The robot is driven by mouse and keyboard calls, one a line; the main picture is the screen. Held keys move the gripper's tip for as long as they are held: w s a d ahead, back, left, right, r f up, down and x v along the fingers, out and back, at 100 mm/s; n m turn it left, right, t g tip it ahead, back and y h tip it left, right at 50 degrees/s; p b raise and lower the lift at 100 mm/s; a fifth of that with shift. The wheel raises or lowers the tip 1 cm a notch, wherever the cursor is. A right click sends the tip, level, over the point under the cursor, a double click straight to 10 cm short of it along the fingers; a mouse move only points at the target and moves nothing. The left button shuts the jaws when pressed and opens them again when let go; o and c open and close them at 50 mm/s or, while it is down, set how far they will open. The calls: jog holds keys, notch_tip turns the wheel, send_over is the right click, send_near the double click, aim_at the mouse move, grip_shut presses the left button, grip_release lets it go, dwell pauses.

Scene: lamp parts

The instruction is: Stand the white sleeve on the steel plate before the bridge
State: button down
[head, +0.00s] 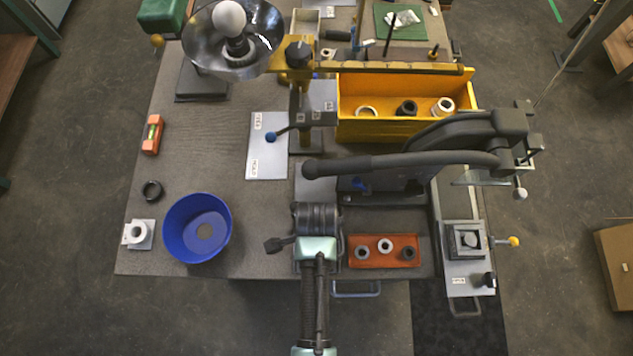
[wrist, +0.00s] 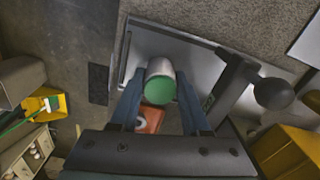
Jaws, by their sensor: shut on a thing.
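My gripper (wrist: 160,100) is shut on a pale cylinder with a green end face, which I take for the white sleeve (wrist: 159,72). The sleeve lies between both fingers in the wrist view, its green end towards the camera. In the head view my gripper (head: 317,218) is over the front of the table and hides the sleeve. A bare grey plate (head: 315,185), apparently the steel plate, lies just beyond it, below the stand with the yellow beam (head: 390,68), perhaps the bridge. A grey metal surface (wrist: 205,62) shows behind the sleeve; contact cannot be told.
An orange tray (head: 385,264) with rings is right of my gripper. A black long-handled press (head: 400,163) stands beyond it. A blue bowl (head: 180,228) is at left, and a yellow bin (head: 400,129) at the back. A dark post with a ball (wrist: 273,93) is near the sleeve.

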jog(key=shift+f, duration=0.2)
jog(key=shift+c, duration=1.9)
grip_release()
jog(key=shift+r, duration=0.1)
notch_tip(320, 180, up, 12)
